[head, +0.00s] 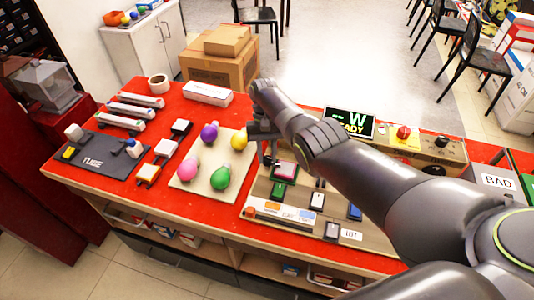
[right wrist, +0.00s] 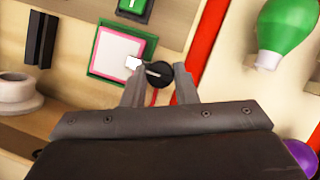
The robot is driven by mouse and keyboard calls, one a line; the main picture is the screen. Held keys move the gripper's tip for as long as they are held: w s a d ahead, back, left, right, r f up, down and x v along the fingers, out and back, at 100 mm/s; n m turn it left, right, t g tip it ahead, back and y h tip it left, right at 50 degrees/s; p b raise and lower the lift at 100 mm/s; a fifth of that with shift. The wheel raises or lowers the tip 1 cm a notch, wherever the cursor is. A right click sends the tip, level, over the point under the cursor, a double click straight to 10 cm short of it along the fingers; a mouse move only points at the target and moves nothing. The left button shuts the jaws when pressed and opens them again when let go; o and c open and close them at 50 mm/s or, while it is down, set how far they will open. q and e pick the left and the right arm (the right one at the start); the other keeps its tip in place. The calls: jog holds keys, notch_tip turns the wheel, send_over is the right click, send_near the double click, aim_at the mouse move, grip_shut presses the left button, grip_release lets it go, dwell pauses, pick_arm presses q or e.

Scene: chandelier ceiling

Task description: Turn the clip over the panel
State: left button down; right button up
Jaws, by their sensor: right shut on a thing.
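The panel (right wrist: 117,52) is a pink-edged white square in a green frame, set on a wooden board. It also shows in the head view (head: 285,168). The clip (right wrist: 154,74) is a small black round piece with a light tip, at the panel's lower right edge in the right wrist view. Its light tip reaches over the panel's edge. My right gripper (right wrist: 159,71) is shut on the clip, one finger on each side. In the head view my right gripper (head: 266,152) is at the board's left edge, and the clip is hard to make out. My left gripper is not in view.
A beige board with several coloured bulbs (head: 220,179) stands just left of my right gripper. A dark mat marked TUBE (head: 93,163) lies at the far left. A lit display (head: 349,123) stands behind the wooden board. Cardboard boxes (head: 220,70) stand behind the red table.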

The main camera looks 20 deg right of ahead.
jog(key=o, duration=1)
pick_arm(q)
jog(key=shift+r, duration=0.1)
pick_arm(e)
jog(key=shift+r, duration=0.15)
